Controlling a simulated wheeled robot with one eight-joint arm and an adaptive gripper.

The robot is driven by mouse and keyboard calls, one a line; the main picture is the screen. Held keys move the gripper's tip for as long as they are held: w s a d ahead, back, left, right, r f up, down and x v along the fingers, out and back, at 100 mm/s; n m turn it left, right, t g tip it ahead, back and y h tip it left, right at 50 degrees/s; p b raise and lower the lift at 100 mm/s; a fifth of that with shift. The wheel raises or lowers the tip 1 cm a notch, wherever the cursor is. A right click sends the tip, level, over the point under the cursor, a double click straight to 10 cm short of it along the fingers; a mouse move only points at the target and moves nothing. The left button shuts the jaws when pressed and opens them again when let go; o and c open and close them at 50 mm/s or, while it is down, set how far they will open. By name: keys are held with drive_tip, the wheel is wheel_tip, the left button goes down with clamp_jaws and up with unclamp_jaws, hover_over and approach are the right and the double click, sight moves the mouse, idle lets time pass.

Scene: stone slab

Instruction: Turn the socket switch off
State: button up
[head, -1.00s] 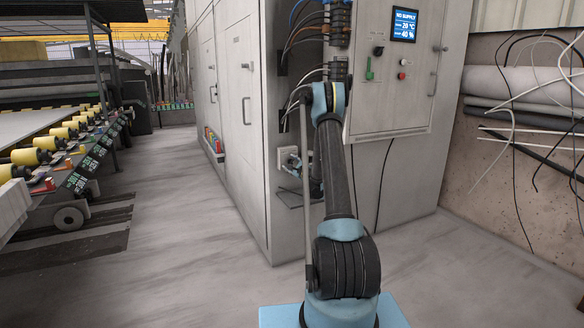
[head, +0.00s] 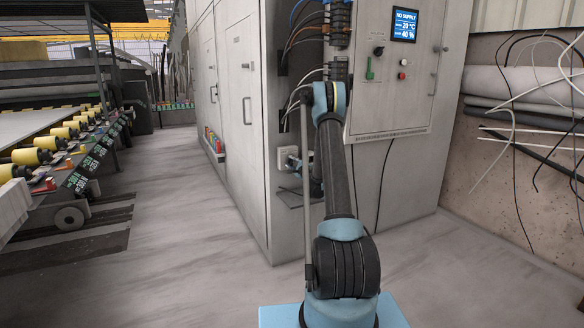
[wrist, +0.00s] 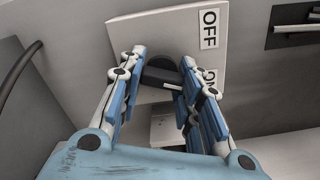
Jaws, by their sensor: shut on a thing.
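The socket switch is a pale square plate on the cabinet side. In the wrist view the plate (wrist: 160,35) sits tilted, with an OFF label (wrist: 209,29) at its upper right. An ON label (wrist: 211,77) below it is partly hidden by a finger. The dark switch knob (wrist: 160,76) lies between the fingers of my gripper (wrist: 163,60), which is shut on it. In the head view the plate (head: 283,156) shows small beside my arm, and my gripper (head: 297,164) reaches it. My arm hides part of that contact.
The grey cabinet (head: 228,120) carries a control panel with a NO SUPPLY display (head: 404,25). Cables (head: 300,40) hang above the switch. A machine with yellow rollers (head: 50,142) stands at left, and pipes and loose wires (head: 530,110) at right. The floor (head: 180,240) between is clear.

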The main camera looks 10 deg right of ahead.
drive_tip(key=n, duration=0.6)
drive_tip(key=shift+s+n, duration=0.1)
drive_tip(key=shift+n, duration=0.2)
drive_tip(key=n, duration=0.6)
drive_tip(key=shift+r, duration=0.2)
drive_tip(key=o, duration=1.1)
drive_tip(key=v, duration=1.1)
drive_tip(key=shift+s+d, duration=0.1)
drive_tip(key=shift+s, duration=0.25)
